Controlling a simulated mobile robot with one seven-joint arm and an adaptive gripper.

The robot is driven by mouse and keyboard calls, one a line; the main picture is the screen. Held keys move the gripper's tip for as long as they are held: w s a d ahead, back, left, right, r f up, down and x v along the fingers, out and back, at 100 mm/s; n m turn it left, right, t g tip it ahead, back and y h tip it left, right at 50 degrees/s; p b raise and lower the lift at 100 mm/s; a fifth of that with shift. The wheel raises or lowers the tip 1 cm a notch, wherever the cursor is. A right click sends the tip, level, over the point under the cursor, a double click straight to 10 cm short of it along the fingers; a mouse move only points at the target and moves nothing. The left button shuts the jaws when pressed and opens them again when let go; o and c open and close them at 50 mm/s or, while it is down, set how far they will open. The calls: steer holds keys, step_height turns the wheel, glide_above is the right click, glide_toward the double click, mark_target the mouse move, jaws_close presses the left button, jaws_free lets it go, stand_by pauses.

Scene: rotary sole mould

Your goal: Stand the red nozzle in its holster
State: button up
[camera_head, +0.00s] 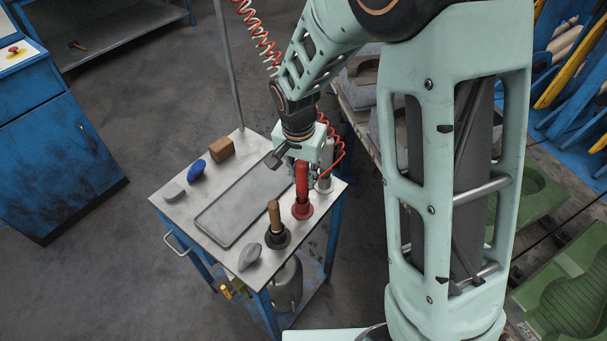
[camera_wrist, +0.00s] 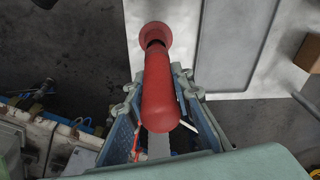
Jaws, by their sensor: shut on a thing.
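The red nozzle (camera_head: 302,178) stands about upright at the right edge of the small table. The red round holster (camera_head: 302,211) is at its lower end. My gripper (camera_head: 301,165) is shut on the nozzle from above and behind. In the wrist view the nozzle (camera_wrist: 160,108) lies between the two fingers, its thick rounded end nearest the camera. The red flange of the holster (camera_wrist: 155,33) shows at its far end, with a dark band between them. The nozzle lines up with the holster, but I cannot tell how deep its hidden tip sits.
A wooden-handled tool (camera_head: 274,215) stands in a black holder, and a grey holder (camera_head: 324,184) stands behind right. The table also bears a shallow grey tray (camera_head: 222,222), a brown block (camera_head: 221,148), a blue object (camera_head: 197,169) and grey pieces. A red coiled hose (camera_head: 262,40) hangs behind.

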steer(key=shift+f+b, duration=0.45)
steer(key=shift+b, duration=0.1)
stand_by(0.4)
steer(key=o, duration=1)
